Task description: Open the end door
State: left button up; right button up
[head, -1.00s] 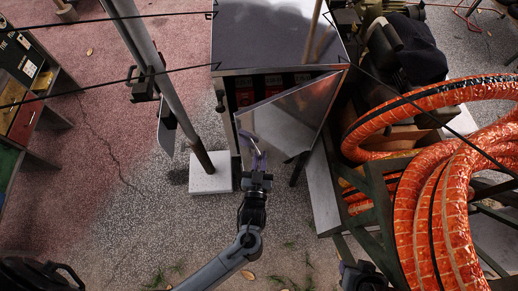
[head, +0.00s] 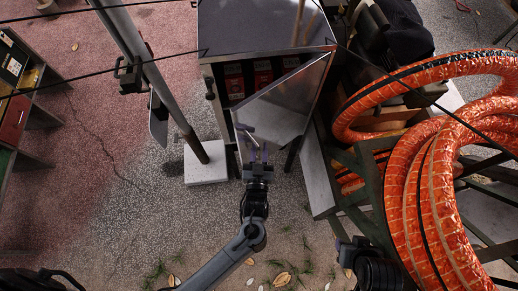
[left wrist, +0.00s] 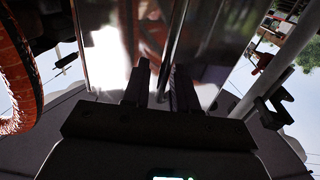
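The end door (head: 290,100) is a shiny metal panel on the metal cabinet (head: 268,22). It stands partly open at an angle, with its right side near the cabinet and its left side swung out toward me. A thin light handle (head: 251,136) is on its outer face. My left gripper (head: 259,152) is at the handle, its two fingers apart by the bar's width. In the left wrist view a thin bar (left wrist: 166,78) runs between the fingers (left wrist: 162,75). The exact contact is dark. My right gripper (head: 345,246) shows only partly, low right, its fingers unclear.
Red items (head: 263,77) show inside the cabinet. A slanted pole (head: 160,80) on a white block (head: 205,163) stands left of the door. A large orange hose coil (head: 430,190) and a dark metal frame (head: 365,185) stand at the right.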

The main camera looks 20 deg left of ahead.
pick_arm(q)
jog(key=shift+s, duration=0.1)
jog(key=v, duration=1)
jog(key=shift+s, duration=0.3)
